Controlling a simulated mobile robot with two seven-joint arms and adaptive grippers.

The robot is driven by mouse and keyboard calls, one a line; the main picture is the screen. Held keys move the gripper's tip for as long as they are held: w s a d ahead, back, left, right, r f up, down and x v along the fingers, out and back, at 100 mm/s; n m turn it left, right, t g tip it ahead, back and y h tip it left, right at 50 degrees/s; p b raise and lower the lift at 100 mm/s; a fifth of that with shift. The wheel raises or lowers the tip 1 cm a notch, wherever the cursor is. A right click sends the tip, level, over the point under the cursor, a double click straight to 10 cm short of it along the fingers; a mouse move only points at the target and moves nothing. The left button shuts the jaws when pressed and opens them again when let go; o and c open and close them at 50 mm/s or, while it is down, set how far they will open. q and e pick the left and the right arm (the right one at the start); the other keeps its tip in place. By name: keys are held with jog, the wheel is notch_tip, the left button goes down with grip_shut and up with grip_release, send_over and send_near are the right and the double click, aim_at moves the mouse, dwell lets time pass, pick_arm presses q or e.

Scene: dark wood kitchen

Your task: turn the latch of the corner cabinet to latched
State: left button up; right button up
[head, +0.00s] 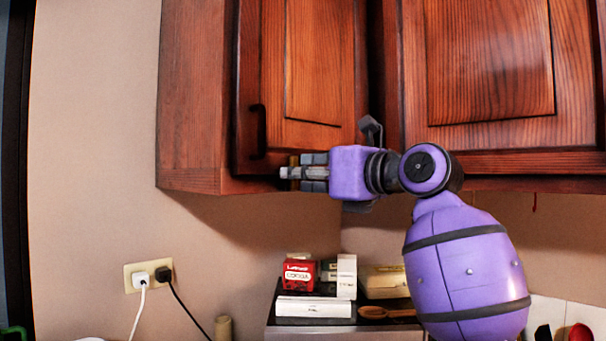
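The corner cabinet (194,110) hangs on the wall in dark reddish wood, its panelled door (318,60) appearing closed. A dark vertical handle (257,132) is on the left side of the door. My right gripper (290,172) comes in from the right and points left at the door's lower edge. A small brownish-gold piece (294,161), possibly the latch, shows at its fingertips. The fingers overlap this piece, so its turn position and whether they grip it are unclear. My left gripper is out of view.
Another wooden cabinet door (480,60) is at the right, close behind my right arm. Below, a dark shelf holds a red box (298,273), white boxes (313,307) and a wooden spoon (388,313). A wall socket (148,275) has two plugs.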

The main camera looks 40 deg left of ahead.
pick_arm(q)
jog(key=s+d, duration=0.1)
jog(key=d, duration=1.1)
